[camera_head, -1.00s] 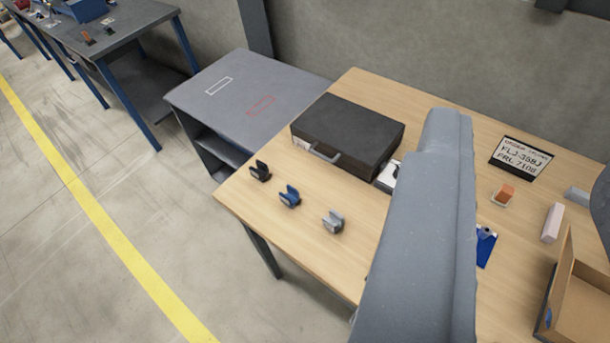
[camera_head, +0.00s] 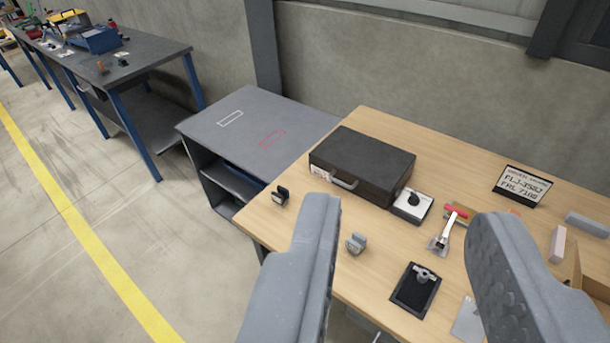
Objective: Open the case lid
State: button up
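The case (camera_head: 362,162) is black and box-shaped, with its lid (camera_head: 365,152) shut. It lies flat at the back left of the wooden table (camera_head: 310,225). Its grey handle (camera_head: 344,183) is on the front side, next to a white label (camera_head: 321,172). My gripper (camera_head: 410,215) is in the foreground with its two grey fingers wide apart and nothing between them. It is apart from the case, which is farther off, beyond the left finger. The left finger hides part of the table's front left.
A small black clip (camera_head: 281,195) and a grey clip (camera_head: 356,243) stand in front of the case. Right of it are a white box with a black knob (camera_head: 412,205), a red-handled tool (camera_head: 448,228) and a black plate (camera_head: 416,289). A grey cabinet (camera_head: 255,125) adjoins the table's left.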

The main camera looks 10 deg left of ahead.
aim_at(377, 166)
jog(key=u, duration=0.05)
jog(key=i, duration=1)
jog(key=u, duration=0.65)
jog(key=k, duration=1.05)
jog(key=z, duration=0.5)
jog(key=i, duration=1)
jog(key=u, duration=0.1)
